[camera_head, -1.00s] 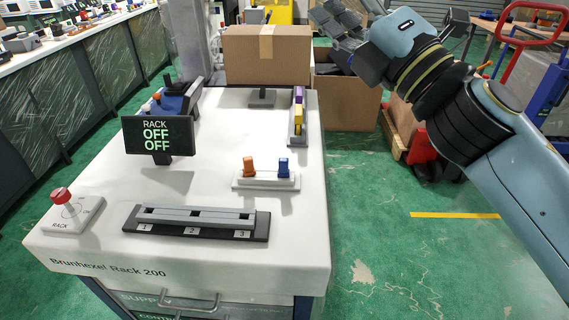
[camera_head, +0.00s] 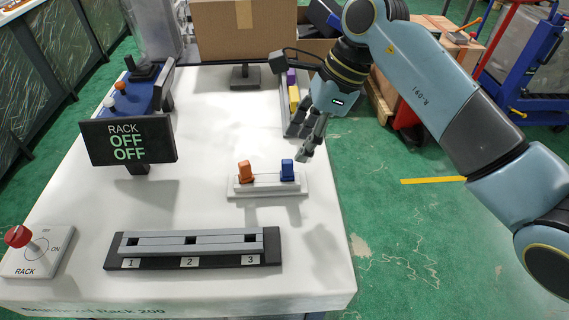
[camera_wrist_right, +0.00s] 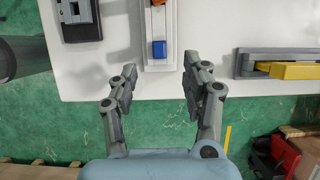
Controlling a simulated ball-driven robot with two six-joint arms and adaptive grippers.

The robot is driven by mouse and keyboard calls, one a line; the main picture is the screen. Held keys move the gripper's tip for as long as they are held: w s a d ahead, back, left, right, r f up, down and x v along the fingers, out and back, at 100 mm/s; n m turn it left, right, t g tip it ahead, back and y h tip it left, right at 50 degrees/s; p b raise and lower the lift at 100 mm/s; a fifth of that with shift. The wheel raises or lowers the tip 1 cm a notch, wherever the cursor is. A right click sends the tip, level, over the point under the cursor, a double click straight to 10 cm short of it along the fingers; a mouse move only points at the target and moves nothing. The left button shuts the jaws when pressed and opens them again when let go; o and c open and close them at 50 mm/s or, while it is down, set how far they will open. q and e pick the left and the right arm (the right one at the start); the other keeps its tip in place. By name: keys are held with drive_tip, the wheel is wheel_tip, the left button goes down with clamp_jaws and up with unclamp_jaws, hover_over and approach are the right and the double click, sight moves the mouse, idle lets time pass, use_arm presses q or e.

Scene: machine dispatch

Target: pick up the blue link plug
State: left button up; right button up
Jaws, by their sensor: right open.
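The blue link plug (camera_head: 287,170) stands upright at the right end of a small white holder (camera_head: 262,192), beside an orange plug (camera_head: 245,171). In the right wrist view the blue plug (camera_wrist_right: 159,48) shows from above, ahead of and between the fingers. My right gripper (camera_head: 306,142) is above the white table, just behind and right of the blue plug and apart from it. In the right wrist view my right gripper (camera_wrist_right: 158,82) is open with nothing between its fingers. My left gripper is not in view.
A dark rack strip (camera_head: 190,258) with slots 1, 2 and 3 lies in front. A display (camera_head: 128,140) reads RACK OFF OFF. A red-knobbed switch (camera_head: 38,250) is at the front left. A holder with yellow (camera_head: 294,98) and purple plugs stands behind the gripper. A cardboard box (camera_head: 240,30) is at the back.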

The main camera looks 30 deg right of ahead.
sight(289, 161)
drive_tip(key=shift+w+a+f, duration=0.15)
drive_tip(key=shift+a+f, duration=0.1)
drive_tip(key=shift+f, duration=0.25)
drive_tip(key=shift+w+a+f, duration=0.1)
drive_tip(key=shift+w+f, duration=0.05)
drive_tip(key=shift+f, duration=0.15)
drive_tip(key=p+x, duration=0.1)
drive_tip(key=x, duration=0.3)
drive_tip(key=shift+a+f, duration=0.15)
drive_tip(key=shift+f, duration=0.35)
drive_tip(key=c, duration=0.3)
clamp_jaws()
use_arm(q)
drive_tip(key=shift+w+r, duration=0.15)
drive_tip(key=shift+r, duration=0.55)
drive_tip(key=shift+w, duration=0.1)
